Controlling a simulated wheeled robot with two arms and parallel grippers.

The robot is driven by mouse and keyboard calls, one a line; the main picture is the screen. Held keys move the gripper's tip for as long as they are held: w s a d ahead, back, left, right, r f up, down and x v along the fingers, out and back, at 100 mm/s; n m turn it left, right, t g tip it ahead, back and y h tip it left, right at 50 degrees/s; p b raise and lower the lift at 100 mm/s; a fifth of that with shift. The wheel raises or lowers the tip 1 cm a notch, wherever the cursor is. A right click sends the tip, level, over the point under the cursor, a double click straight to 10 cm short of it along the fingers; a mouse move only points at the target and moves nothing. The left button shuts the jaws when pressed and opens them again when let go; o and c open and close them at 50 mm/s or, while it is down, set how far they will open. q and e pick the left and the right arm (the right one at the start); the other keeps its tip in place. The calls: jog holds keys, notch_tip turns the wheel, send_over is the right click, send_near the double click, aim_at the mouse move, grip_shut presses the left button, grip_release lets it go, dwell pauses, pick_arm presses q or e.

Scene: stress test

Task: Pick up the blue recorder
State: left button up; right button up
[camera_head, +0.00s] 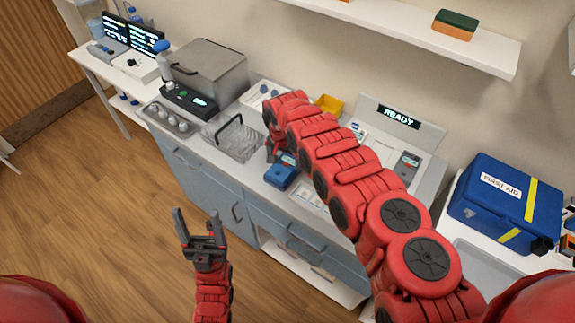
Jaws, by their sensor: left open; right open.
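A small blue box-like device (281,174), which looks like the blue recorder, lies on the bench top near its front edge. My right arm reaches in from the lower right and bends down at its far end. My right gripper (281,157) is open just behind and above the blue device, partly hidden by the arm. I cannot tell whether it touches the device. My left gripper (198,218) is open and empty, pointing up over the floor in front of the bench, apart from everything.
A clear rack (234,139) stands left of the blue device. A grey lidded box (205,70) is further back left. A yellow tray (328,104) and a READY machine (425,130) are behind my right arm. A blue first aid case (505,205) is at right. Open floor (90,220) lies left.

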jog(key=shift+w+d+f, duration=0.1)
jog(key=shift+f, duration=0.4)
jog(key=c, duration=1.2)
jog(key=shift+o, duration=0.2)
jog(key=shift+r, duration=0.1)
